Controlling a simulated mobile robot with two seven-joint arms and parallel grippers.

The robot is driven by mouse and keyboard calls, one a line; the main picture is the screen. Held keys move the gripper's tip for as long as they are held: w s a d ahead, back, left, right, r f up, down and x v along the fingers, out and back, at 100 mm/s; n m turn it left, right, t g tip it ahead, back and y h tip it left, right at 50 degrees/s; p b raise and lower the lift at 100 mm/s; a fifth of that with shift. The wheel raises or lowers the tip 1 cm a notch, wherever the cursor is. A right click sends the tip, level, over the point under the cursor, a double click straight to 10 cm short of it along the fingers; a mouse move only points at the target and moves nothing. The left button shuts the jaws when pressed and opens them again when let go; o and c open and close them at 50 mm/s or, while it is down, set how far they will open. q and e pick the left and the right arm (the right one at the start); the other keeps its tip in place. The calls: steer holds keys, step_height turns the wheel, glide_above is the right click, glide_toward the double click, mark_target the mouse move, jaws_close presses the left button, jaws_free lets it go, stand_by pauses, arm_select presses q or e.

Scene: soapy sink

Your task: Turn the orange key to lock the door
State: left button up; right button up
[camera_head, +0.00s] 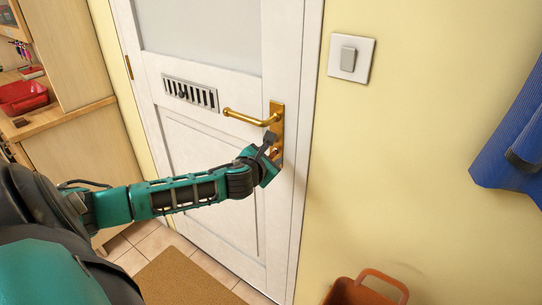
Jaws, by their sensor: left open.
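The white door (205,150) stands in the middle of the head view and looks closed in its frame. A brass handle (250,117) with an upright brass plate (276,115) sits near its right edge, the lever pointing left and level. My left arm comes in from the left, and my left gripper (272,150) is at the lower part of the plate, just below the handle. It is open. I cannot make out the orange key; the gripper covers the keyhole area. Whether the fingers touch anything there cannot be told. My right gripper is not in view.
A light switch (348,58) is on the yellow wall right of the door. A blue cloth (515,135) hangs at the far right. An orange-brown bin (365,290) and a brown mat (187,282) are on the floor. A wooden counter (55,115) with a red container (22,97) stands left.

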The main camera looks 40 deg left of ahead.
arm_select(q)
steer(key=shift+w+a+f, duration=0.2)
steer(key=shift+w, duration=0.35)
jaws_close()
stand_by(0.5)
